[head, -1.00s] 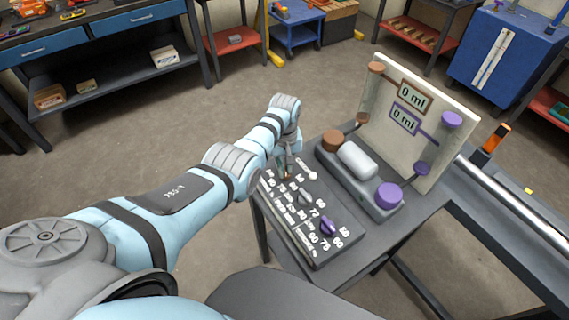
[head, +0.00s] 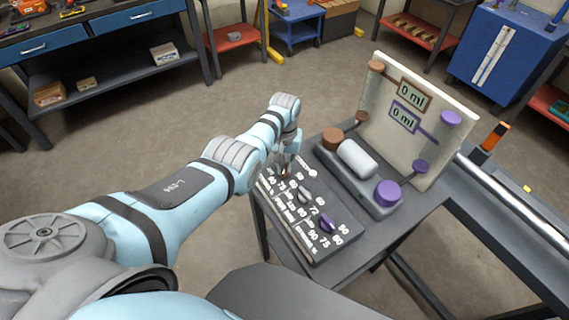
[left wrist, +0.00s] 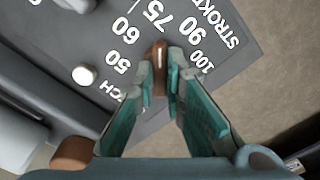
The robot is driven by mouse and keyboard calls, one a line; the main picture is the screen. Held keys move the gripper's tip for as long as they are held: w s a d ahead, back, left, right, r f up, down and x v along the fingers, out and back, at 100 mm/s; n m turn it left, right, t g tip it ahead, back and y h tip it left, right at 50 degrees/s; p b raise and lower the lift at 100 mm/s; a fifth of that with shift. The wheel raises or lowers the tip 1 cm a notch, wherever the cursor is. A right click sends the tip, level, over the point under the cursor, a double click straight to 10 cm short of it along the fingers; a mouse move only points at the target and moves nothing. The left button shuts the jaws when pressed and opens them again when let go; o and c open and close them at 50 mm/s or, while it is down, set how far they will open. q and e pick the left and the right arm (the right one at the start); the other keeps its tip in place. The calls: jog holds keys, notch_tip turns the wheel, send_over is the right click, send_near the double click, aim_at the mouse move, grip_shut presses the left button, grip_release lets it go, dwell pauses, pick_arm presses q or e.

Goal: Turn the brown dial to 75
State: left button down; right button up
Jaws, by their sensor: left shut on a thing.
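The brown dial (left wrist: 160,58) sits on the dark control panel (left wrist: 95,38), among white numbers 50, 60, 75, 90 and 100. My left gripper (left wrist: 161,76) has one finger on each side of the dial and is shut on it. In the head view my left gripper (head: 286,170) is at the panel's far left end and covers most of the dial. My right gripper is in neither view.
A grey dial (head: 304,195) and a purple dial (head: 327,222) stand on the same panel. A pump rig with a white cylinder (head: 357,158), brown and purple caps and a board with two "0 ml" displays (head: 411,96) stands behind it. A white knob (left wrist: 84,75) is near the gripper.

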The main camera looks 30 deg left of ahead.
aim_at(285, 167)
pick_arm(q)
jog(key=c, duration=1.7)
grip_release()
jog(key=shift+o, duration=0.2)
notch_tip(285, 167, up, 12)
